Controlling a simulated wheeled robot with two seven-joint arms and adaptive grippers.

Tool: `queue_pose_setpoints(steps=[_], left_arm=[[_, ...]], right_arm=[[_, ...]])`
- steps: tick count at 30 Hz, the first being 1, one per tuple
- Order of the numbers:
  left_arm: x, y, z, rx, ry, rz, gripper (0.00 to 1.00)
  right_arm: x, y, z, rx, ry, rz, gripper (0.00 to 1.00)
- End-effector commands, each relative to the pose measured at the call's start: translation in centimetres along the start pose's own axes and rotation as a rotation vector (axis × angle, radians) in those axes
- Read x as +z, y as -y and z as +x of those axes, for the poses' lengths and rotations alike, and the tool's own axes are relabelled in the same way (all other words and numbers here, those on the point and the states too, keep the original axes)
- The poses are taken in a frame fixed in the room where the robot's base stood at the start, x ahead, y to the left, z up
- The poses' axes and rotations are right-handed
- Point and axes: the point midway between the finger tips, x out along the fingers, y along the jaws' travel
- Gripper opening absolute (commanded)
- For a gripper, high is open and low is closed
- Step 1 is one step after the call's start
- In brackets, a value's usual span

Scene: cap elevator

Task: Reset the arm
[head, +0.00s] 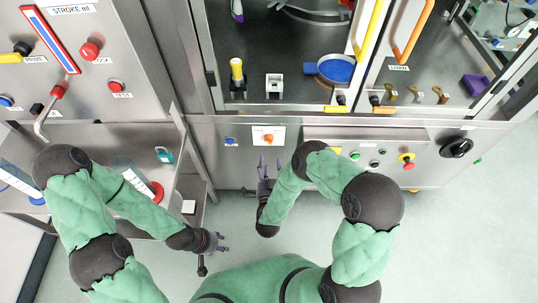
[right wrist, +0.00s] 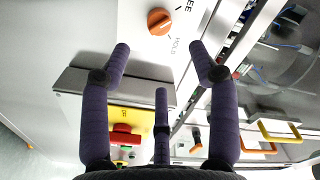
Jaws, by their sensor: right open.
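My right gripper (head: 263,165) is in the middle of the head view, in front of the machine's lower panel, just below the orange knob (head: 268,138) on its white plate. In the right wrist view the right gripper (right wrist: 160,60) has its purple fingers spread apart with nothing between them. The orange knob (right wrist: 160,21) shows there beyond the fingertips, apart from them, with the word HOLD beside it. My left gripper (head: 218,243) hangs low over the floor, left of the middle in the head view. It seems to hold nothing, but its finger opening is too small to judge.
The steel cabinet front (head: 230,160) stands close before my right gripper. A black knob (head: 456,148) and several buttons sit to the right. A shelf at the left holds a teal padlock-like item (head: 164,155). Open floor (head: 460,240) lies at the lower right.

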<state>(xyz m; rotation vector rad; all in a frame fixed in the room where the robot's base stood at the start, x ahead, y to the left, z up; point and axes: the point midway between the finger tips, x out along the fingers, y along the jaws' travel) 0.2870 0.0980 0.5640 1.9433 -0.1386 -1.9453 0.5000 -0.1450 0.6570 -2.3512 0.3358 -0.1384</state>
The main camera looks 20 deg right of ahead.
Motion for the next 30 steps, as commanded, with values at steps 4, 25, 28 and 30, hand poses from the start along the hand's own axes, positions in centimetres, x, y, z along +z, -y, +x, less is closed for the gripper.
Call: queue_pose_setpoints(steps=[4, 25, 28, 30], left_arm=[[0.0, 0.0, 0.0, 0.000, 0.000, 0.000, 0.40], [0.0, 0.0, 0.0, 0.000, 0.000, 0.000, 0.40], [0.0, -0.1, -0.2, 0.000, 0.000, 0.000, 0.40], [0.0, -0.2, -0.5, 0.000, 0.000, 0.000, 0.40]], right_arm=[[0.0, 0.0, -1.4, 0.001, 0.001, -0.002, 0.61], [0.0, -0.1, -1.8, 0.004, 0.006, -0.003, 0.61], [0.5, -0.3, -1.3, 0.028, 0.053, -0.017, 0.61], [1.3, -0.7, -0.8, 0.059, 0.122, -0.039, 0.61]])
